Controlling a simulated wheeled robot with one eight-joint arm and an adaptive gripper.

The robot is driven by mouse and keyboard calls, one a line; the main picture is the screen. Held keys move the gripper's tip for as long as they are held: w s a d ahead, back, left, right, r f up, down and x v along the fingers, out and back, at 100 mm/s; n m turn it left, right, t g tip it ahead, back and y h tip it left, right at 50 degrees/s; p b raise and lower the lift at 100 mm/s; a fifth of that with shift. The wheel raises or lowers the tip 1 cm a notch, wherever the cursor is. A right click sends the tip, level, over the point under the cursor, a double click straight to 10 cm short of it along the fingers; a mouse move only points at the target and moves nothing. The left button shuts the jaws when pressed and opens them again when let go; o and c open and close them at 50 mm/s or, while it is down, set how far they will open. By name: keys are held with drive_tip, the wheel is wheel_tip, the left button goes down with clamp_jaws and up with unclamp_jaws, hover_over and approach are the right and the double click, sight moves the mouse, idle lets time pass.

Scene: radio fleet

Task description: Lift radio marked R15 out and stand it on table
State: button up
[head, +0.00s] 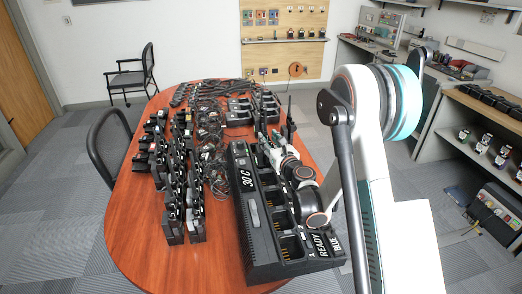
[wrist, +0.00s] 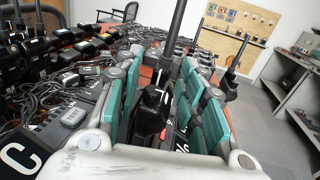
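A long black charger (head: 257,225) stands on the table's right side, with several empty pockets toward its near end. My gripper (head: 268,142) is low over the charger's far end. In the wrist view my gripper (wrist: 163,88) has its teal fingers apart, on either side of a black radio (wrist: 152,103) with a tall antenna. The fingers look open around it, with a gap on the right; left-side contact is unclear. No R15 marking is readable, and the radio's lower part is hidden. The wooden table (head: 135,245) has bare surface at its near left.
Several black radios (head: 172,220) stand in rows left of the charger. Tangled cables (head: 215,165) lie between them. More chargers (head: 240,112) sit at the far end. Another antenna (wrist: 232,68) rises right of my fingers. A chair (head: 108,150) is at the table's left.

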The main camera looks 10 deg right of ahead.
drive_tip(key=shift+w, duration=0.35)
drive_tip(key=shift+s+r, duration=0.1)
clamp_jaws()
drive_tip(key=shift+a, duration=0.1)
